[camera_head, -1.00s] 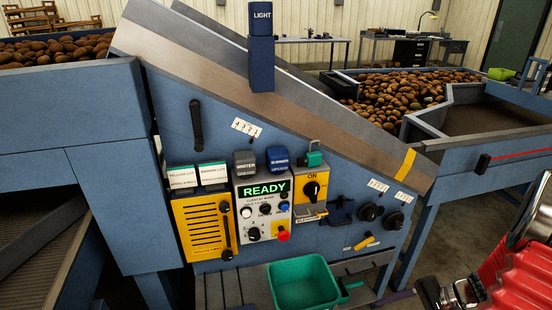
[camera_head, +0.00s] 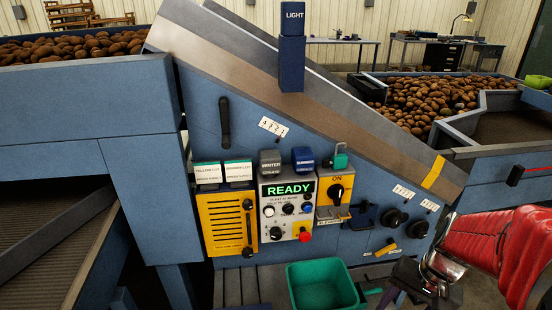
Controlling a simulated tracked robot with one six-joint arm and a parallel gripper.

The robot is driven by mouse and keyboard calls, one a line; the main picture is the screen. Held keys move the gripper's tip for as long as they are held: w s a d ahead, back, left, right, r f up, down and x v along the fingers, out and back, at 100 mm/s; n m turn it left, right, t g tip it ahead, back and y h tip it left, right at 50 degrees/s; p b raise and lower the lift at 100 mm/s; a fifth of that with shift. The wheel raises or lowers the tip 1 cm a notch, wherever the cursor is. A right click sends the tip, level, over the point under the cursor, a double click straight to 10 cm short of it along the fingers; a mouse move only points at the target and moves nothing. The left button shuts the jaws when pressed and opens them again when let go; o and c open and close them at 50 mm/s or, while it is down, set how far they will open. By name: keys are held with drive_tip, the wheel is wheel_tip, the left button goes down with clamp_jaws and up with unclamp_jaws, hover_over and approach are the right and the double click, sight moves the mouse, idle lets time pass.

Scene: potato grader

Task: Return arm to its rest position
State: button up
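My arm, in a red ribbed sleeve with a shiny metal collar, comes in from the right edge of the head view. My gripper (camera_head: 418,281) is the dark part at its end, low in the picture, in front of the grader's lower right side. It is small and dark there, so I cannot tell whether its fingers are open or shut. I see no object clearly held in it. The blue potato grader (camera_head: 225,130) fills the middle, with its READY panel (camera_head: 289,210) lit. The green bin (camera_head: 323,287) stands left of my gripper.
A yellow slotted box (camera_head: 226,224), a red button (camera_head: 305,236), a yellow ON switch (camera_head: 336,191) and black knobs (camera_head: 391,217) are on the grader's front. Potatoes (camera_head: 425,104) lie in the hopper behind.

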drive_tip(key=s+a+r+n+t+h, duration=0.2)
drive_tip(key=a+r+n+t, duration=0.3)
drive_tip(key=a+r, duration=0.8)
drive_tip(key=shift+a+r+n, duration=0.35)
drive_tip(key=shift+r+n, duration=0.25)
drive_tip(key=shift+n, duration=0.6)
drive_tip(key=shift+s, duration=0.1)
